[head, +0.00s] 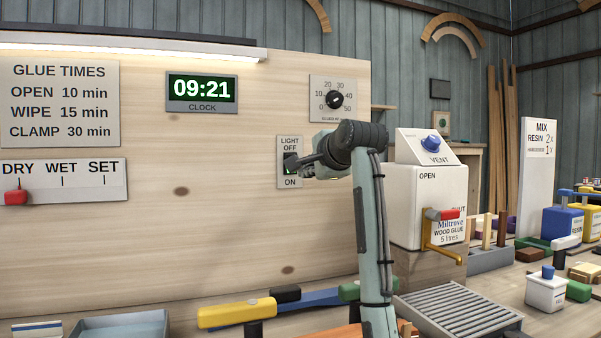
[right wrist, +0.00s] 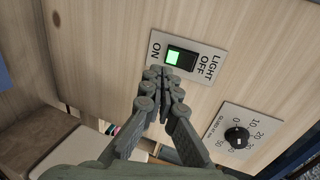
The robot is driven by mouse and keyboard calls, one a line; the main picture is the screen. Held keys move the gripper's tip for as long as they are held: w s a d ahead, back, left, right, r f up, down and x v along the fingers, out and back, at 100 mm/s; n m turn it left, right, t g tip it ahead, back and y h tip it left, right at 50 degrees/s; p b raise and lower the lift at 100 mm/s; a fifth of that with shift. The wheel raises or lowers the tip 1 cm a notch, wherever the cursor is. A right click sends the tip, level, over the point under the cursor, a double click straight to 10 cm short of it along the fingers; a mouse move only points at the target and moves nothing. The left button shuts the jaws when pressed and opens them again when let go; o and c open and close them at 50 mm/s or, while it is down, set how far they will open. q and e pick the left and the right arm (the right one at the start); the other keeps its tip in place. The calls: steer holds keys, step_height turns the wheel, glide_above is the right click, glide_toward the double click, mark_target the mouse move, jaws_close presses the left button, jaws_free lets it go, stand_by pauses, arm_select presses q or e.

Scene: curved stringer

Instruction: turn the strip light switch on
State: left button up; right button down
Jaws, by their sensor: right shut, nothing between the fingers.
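The light switch plate (head: 289,181) is on the wooden board, with OFF at its top and ON at its bottom. In the right wrist view the switch (right wrist: 181,58) is a black rocker with a lit green patch at its ON side. My right gripper (head: 296,164) is shut and empty, its fingertips in front of the rocker and hiding part of it in the head view. In the right wrist view the fingertips (right wrist: 165,76) are beside the rocker; I cannot tell if they touch. The strip light (head: 130,45) glows white along the board's top. My left gripper is not in view.
A dial (head: 334,98) sits right of the switch, and a digital clock (head: 202,92) to its left. A white glue dispenser (head: 425,205) stands right of my arm. Clamps (head: 237,312) and a slatted grey tray (head: 455,313) lie on the bench below.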

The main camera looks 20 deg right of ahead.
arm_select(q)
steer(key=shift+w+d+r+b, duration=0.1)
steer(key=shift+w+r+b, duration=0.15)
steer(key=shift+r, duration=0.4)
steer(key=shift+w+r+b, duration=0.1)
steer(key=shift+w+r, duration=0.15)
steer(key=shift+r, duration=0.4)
arm_select(e)
steer(key=shift+f+v, duration=0.2)
steer(key=shift+v, duration=1.3)
steer(key=shift+f+v, duration=0.15)
steer(key=shift+v, duration=1.3)
steer(key=shift+s, duration=0.1)
